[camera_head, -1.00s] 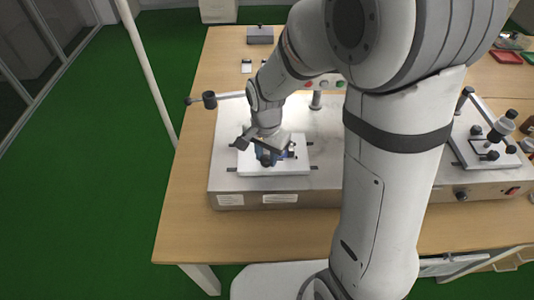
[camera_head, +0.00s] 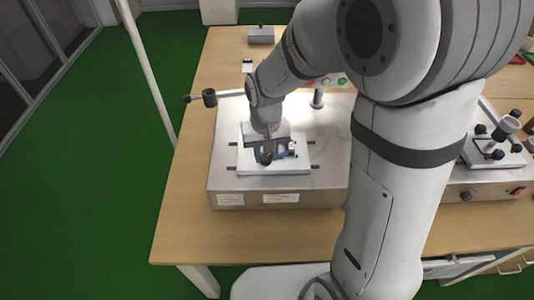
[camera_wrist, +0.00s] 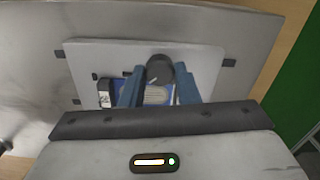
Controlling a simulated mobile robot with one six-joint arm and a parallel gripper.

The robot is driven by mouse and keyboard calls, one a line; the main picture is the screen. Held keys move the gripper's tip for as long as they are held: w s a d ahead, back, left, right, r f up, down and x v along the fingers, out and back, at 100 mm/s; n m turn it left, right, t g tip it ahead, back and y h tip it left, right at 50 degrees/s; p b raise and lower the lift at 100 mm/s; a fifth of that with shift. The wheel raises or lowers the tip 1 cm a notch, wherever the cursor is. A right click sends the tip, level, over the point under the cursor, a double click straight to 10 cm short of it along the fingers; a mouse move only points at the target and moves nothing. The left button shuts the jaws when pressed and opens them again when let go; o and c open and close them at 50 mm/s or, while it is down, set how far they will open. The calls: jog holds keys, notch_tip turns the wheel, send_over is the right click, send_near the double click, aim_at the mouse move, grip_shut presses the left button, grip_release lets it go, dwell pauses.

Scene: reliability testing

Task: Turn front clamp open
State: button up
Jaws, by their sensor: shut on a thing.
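The front clamp's black round knob (camera_wrist: 159,68) shows in the wrist view, between the two blue fingers of my gripper (camera_wrist: 158,82). My gripper is shut on this knob. Below the knob, part of a blue and pale device (camera_wrist: 157,95) shows between the fingers. The clamp and device sit on a white plate (camera_wrist: 92,58). In the head view, my gripper (camera_head: 268,151) is over the white plate (camera_head: 290,168), and a dark knob (camera_head: 266,158) shows at its front. The fingers and wrist hide most of the clamp.
The plate lies on a metal test bench (camera_head: 330,170) on a wooden table (camera_head: 180,200). A horizontal bar with a black end (camera_head: 209,98) stands at the back left. A second fixture (camera_head: 494,145) stands at the right. My arm hides the middle.

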aim_at(266, 157)
jog(key=n, duration=0.4)
jog(key=shift+n+b, duration=0.3)
jog(key=shift+b, duration=0.1)
jog(key=n, duration=0.4)
jog(key=shift+n+b, duration=0.3)
jog(key=o, duration=1)
jog(key=shift+c, duration=0.2)
notch_tip(266, 157, up, 8)
jog(key=shift+f, duration=0.1)
